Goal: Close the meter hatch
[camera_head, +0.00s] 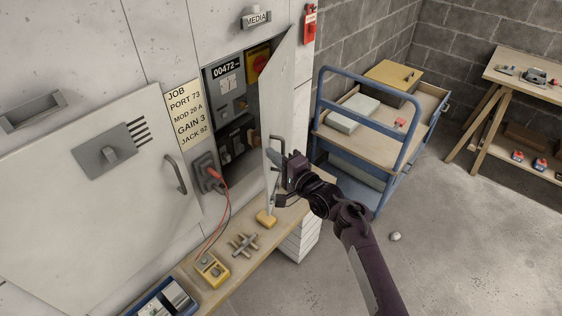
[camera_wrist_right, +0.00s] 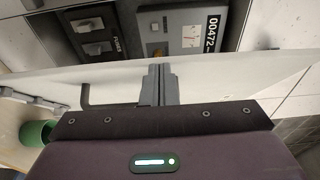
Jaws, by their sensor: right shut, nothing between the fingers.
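The meter hatch (camera_head: 291,95) is a pale grey door standing open at the right side of the meter compartment (camera_head: 226,165). In the right wrist view the hatch (camera_wrist_right: 215,88) crosses the picture as a pale panel, with a dark bent handle (camera_wrist_right: 88,96) at its left part. My right gripper (camera_head: 275,157) is shut and empty at the outer, free side of the hatch. Its fingers (camera_wrist_right: 158,82) overlap the panel in the right wrist view; I cannot tell whether they touch it. My left gripper is not in view.
Inside the compartment are a meter marked 00472 (camera_head: 228,70) and fuses. Below, a wooden ledge (camera_head: 246,268) holds a yellow multimeter (camera_head: 212,270), a grey cross-shaped part (camera_head: 244,244) and a yellow block (camera_head: 266,218). A blue cart (camera_head: 372,170) stands right, behind my arm.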

